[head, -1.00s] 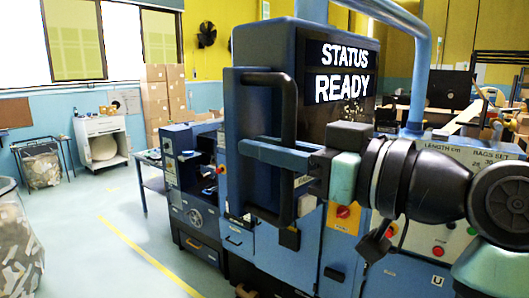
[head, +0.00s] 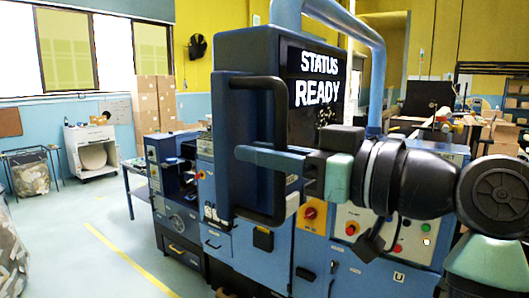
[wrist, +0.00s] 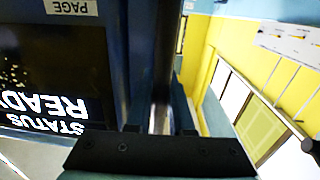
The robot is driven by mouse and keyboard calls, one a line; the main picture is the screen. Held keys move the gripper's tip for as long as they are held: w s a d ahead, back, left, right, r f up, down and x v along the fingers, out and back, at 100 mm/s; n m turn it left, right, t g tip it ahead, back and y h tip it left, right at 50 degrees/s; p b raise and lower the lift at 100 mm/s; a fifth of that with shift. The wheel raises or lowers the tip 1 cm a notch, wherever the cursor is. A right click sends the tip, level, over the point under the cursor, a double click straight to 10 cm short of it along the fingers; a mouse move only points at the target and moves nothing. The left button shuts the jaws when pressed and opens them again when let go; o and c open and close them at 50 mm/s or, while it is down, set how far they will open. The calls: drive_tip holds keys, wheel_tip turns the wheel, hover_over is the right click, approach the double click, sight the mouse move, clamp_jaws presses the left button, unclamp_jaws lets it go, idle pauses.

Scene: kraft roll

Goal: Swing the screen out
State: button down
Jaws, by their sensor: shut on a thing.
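The screen (head: 320,80) is a dark display reading STATUS READY in a thick blue housing on the machine. It also shows upside down at the left of the wrist view (wrist: 45,90). A black bar handle (head: 262,82) stands upright along the housing's left side. My gripper (head: 245,154) reaches in from the right and is shut on the handle at about mid-height. In the wrist view the handle (wrist: 164,70) runs up between the two fingers. The far finger is mostly hidden in the head view.
A blue pipe (head: 378,75) rises and arches behind the screen. Below are control panels with a red knob (head: 310,212) on a yellow plate and several buttons. Open floor with a yellow line (head: 130,260) lies to the left. Cardboard boxes (head: 156,104) stand farther back.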

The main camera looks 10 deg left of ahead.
drive_tip(key=shift+s+d, duration=0.2)
drive_tip(key=c, duration=1.1)
unclamp_jaws()
drive_tip(key=shift+o, duration=1.4)
drive_tip(key=shift+s+d+r, duration=0.35)
drive_tip(key=shift+s+d, duration=0.05)
drive_tip(key=shift+s, duration=0.2)
drive_tip(key=shift+w+a+f, duration=0.2)
drive_tip(key=shift+w, duration=0.2)
drive_tip(key=b+v, duration=0.5)
drive_tip(key=v, duration=0.8)
drive_tip(key=shift+s, duration=0.3)
drive_tip(key=shift+r, duration=0.1)
